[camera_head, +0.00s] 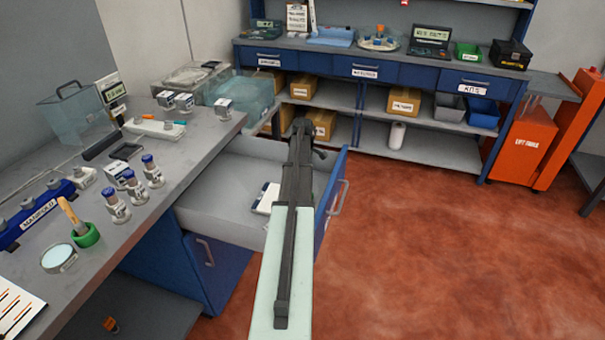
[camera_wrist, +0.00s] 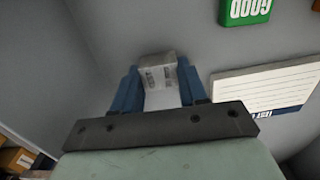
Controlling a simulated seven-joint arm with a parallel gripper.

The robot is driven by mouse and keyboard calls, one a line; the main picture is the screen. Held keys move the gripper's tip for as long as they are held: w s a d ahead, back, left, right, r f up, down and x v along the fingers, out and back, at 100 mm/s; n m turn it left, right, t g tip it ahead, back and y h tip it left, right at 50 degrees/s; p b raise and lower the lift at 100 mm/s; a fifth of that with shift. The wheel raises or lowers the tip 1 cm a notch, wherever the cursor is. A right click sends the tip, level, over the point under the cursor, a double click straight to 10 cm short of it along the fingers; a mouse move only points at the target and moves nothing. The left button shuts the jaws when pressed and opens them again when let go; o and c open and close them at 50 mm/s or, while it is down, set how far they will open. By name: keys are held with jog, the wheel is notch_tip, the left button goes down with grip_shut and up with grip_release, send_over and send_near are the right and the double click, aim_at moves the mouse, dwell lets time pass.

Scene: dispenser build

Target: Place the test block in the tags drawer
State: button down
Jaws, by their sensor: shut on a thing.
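My gripper (camera_wrist: 157,88) is shut on a small pale grey block (camera_wrist: 157,70) with dark printed marks, held between its two blue fingers. In the wrist view the block is over the grey inside of a drawer. I cannot tell whether it touches the drawer floor. The open drawer (camera_head: 220,178) sticks out from the bench in the head view, with my arm across its right part. There, my fingers and the held block are hidden behind my arm. I cannot read the drawer's label.
Red floor right of the drawer is clear.

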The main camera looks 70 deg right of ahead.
jog(key=shift+f, duration=0.1)
jog(key=c, duration=0.6)
grip_release()
notch_tip(320, 180, up, 12)
dwell(0.4)
